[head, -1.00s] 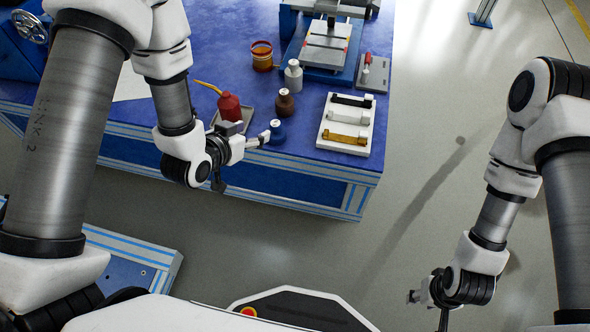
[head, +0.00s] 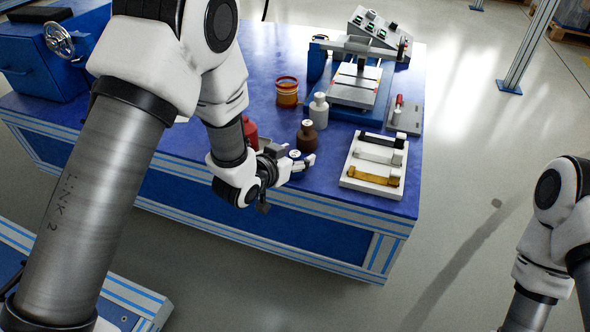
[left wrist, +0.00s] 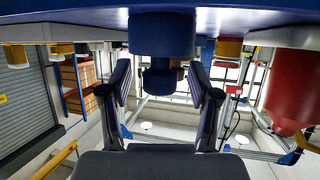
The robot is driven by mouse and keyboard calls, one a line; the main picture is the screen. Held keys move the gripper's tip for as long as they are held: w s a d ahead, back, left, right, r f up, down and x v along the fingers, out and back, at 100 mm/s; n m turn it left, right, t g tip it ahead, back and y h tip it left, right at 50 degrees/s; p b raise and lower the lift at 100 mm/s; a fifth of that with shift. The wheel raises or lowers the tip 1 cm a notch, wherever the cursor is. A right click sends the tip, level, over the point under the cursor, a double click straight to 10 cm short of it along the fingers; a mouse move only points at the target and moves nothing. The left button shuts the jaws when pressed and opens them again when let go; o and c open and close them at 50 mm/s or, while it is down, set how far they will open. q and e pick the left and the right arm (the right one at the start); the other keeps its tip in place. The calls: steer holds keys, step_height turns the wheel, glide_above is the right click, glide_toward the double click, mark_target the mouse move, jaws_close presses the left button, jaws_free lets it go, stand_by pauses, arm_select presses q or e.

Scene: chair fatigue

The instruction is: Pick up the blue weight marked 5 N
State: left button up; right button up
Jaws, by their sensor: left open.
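The blue weight (head: 295,154) stands near the front edge of the blue table, mostly hidden by my left gripper; only its pale marked top shows clearly. The marking is too small to read. My left gripper (head: 303,163) is open and low at the weight. In the left wrist view, which looks upside down, the blue weight (left wrist: 162,36) hangs from the top with its narrower knob between the two spread fingers of my left gripper (left wrist: 160,72). I see no contact between fingers and weight. My right gripper is out of frame; only part of that arm shows.
A brown weight (head: 307,136) and a grey-white weight (head: 319,111) stand just behind. A red bottle (head: 250,131) is left, partly hidden by my arm. A white tray of bars (head: 350,181) lies right; an orange cup (head: 287,91) and a blue-based device (head: 355,88) are farther back.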

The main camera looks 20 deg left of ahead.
arm_select(q)
jaws_close()
steer(key=shift+r, duration=0.1)
steer(key=shift+r, duration=0.15)
